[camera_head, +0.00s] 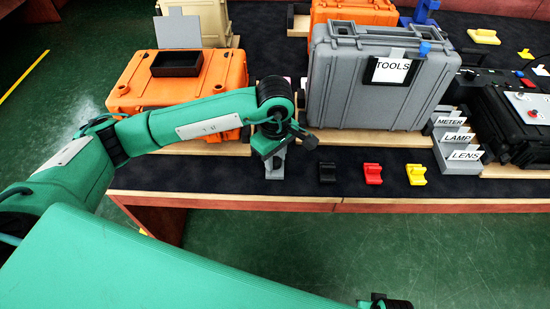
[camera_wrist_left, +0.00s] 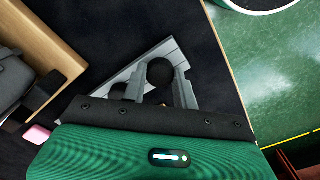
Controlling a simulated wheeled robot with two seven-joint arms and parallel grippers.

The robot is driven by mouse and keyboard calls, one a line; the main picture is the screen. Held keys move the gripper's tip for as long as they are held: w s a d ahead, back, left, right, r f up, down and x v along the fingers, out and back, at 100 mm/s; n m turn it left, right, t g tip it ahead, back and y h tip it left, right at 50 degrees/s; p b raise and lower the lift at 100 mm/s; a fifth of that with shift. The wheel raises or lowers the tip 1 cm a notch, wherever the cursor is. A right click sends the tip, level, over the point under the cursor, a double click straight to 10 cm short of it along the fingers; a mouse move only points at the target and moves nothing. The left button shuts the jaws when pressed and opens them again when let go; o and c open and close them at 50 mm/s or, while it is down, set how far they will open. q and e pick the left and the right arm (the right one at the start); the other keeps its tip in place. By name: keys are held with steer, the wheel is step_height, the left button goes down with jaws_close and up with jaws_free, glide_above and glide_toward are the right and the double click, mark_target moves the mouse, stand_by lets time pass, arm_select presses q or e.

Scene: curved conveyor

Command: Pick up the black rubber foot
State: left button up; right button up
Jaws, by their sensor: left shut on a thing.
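My left gripper (camera_head: 268,158) is at the table's front, left of the grey TOOLS case, pointing down over a small grey holder (camera_head: 276,170). In the left wrist view its two grey fingers (camera_wrist_left: 160,84) are shut on a round black piece (camera_wrist_left: 160,72), which looks like the black rubber foot. A grey angled plate (camera_wrist_left: 128,74) lies behind the fingers. I cannot tell whether the foot touches the holder. In the head view the foot is not distinguishable against the dark gripper. My right gripper is not clearly seen.
The grey TOOLS case (camera_head: 370,105) stands close right of the gripper, and an orange case (camera_head: 150,100) stands to the left. Black (camera_head: 327,173), red (camera_head: 373,174) and yellow (camera_head: 416,174) pieces lie along the front edge. Labelled grey holders (camera_head: 463,158) stand farther right.

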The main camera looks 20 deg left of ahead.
arm_select(q)
steer(key=shift+r, duration=0.45)
step_height(320, 180, up, 17)
step_height(320, 180, up, 5)
steer(key=p, duration=0.2)
glide_above(275, 160)
steer(key=shift+s+r, duration=0.1)
steer(key=shift+r, duration=0.05)
arm_select(e)
steer(key=shift+v, duration=0.95)
steer(key=shift+w, duration=0.15)
